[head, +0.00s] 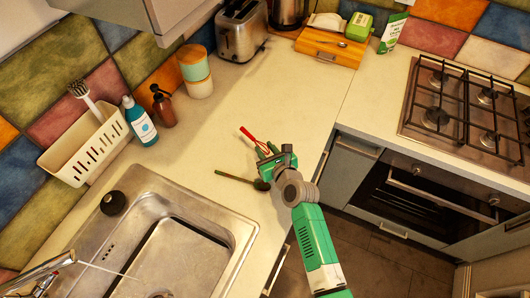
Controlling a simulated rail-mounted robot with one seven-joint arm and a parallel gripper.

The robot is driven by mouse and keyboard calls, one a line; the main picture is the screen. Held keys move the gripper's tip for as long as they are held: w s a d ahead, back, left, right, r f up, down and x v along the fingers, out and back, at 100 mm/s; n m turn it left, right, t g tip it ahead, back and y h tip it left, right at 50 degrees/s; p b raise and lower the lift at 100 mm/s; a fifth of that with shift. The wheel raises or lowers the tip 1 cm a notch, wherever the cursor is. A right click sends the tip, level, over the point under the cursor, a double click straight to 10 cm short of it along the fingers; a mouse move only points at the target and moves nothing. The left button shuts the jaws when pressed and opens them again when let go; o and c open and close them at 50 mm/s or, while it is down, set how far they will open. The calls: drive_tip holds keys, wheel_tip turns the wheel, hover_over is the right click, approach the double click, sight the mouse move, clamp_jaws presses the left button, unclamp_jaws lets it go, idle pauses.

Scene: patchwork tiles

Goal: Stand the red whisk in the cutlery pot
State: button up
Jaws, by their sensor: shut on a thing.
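The red whisk (248,134) is at my gripper (265,151), over the counter right of the sink. Its red handle sticks out up and left from the jaws. The jaws are shut on it; they hide part of it, and I cannot tell whether it touches the counter. No holder is clearly a cutlery pot. The nearest match is a cream slotted holder (70,160) against the tiled wall at the left, well apart from my gripper, with a white-handled brush (90,100) standing in it.
A green-handled utensil (234,177) with a dark head lies beside my gripper. The sink (215,223) is at lower left. A blue bottle (140,122), a brown dispenser (163,106), stacked canisters (196,72) and a toaster (241,30) line the wall. The middle counter is clear.

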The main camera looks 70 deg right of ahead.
drive_tip(key=shift+w+d+f, duration=0.1)
drive_tip(key=shift+w+d, duration=0.15)
drive_tip(key=shift+d, duration=0.25)
drive_tip(key=shift+w+d, duration=0.2)
drive_tip(key=shift+d, duration=0.25)
drive_tip(key=f+b, duration=0.1)
drive_tip(key=f, duration=0.1)
drive_tip(key=f+b, duration=0.1)
drive_tip(key=shift+w+d+f+b, duration=0.1)
drive_tip(key=shift+d+f+b, duration=0.25)
drive_tip(key=shift+d+b, duration=0.05)
drive_tip(key=shift+a, duration=0.1)
drive_tip(key=o, duration=0.5)
drive_tip(key=shift+f, duration=0.15)
drive_tip(key=o, duration=0.5)
drive_tip(key=shift+c, duration=0.2)
